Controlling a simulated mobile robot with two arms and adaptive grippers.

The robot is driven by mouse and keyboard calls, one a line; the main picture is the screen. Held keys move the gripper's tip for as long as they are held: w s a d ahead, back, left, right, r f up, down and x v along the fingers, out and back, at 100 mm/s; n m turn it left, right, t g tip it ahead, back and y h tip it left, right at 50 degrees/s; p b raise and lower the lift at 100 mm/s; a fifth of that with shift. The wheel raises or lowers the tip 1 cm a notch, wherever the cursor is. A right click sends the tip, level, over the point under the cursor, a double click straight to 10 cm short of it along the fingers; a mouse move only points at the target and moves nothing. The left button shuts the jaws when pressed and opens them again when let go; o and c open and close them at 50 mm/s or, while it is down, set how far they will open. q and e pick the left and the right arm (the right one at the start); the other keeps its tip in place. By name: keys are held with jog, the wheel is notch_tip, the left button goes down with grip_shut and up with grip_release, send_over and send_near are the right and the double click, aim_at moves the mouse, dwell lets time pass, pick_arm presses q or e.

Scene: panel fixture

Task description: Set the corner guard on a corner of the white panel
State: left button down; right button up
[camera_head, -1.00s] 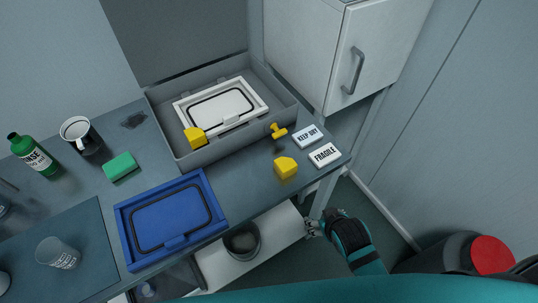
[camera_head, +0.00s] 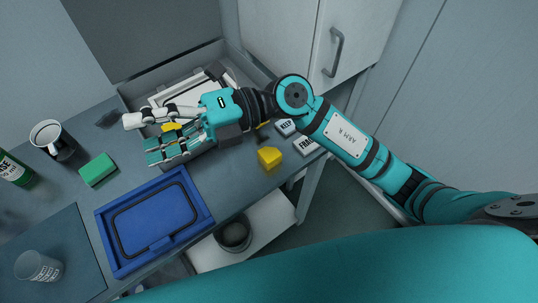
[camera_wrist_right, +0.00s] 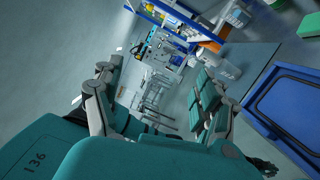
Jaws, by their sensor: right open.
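The white panel (camera_head: 168,95) lies in a grey tray (camera_head: 133,93) on the table, partly hidden by my right arm and gripper. One yellow corner guard (camera_head: 171,127) shows between my right fingers, at the panel's near left corner; whether it is seated there I cannot tell. A second yellow corner guard (camera_head: 269,157) lies loose on the table near its front edge. My right gripper (camera_head: 139,139) is open over the tray's left part, pointing left, with nothing held. Its spread fingers also show in the right wrist view (camera_wrist_right: 155,82). My left gripper is not in view.
A blue frame (camera_head: 155,222) lies in front of the tray. A green sponge (camera_head: 98,169), a mug (camera_head: 48,138), a green bottle (camera_head: 14,169) and a glass (camera_head: 38,266) stand left. Label blocks (camera_head: 305,146) and a partly hidden yellow piece (camera_head: 262,125) lie right.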

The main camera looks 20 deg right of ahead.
notch_tip(320, 180, down, 6)
jog(key=d+n+g+h, duration=0.1)
jog(key=n+h, duration=0.1)
jog(key=h, duration=0.3)
jog(key=m+t+h, duration=0.1)
jog(key=t+h, duration=0.2)
jog(key=h, duration=1.1)
send_near(275, 158)
notch_tip(275, 158, down, 6)
jog(key=shift+r+p, duration=0.15)
jog(key=shift+p, duration=1.05)
notch_tip(275, 158, down, 5)
jog(key=shift+s+d+r+p, duration=0.15)
jog(key=shift+r+p, duration=0.05)
jog(key=shift+p, duration=0.7)
jog(key=shift+f, duration=0.55)
jog(key=c, duration=1)
jog(key=shift+r, duration=0.1)
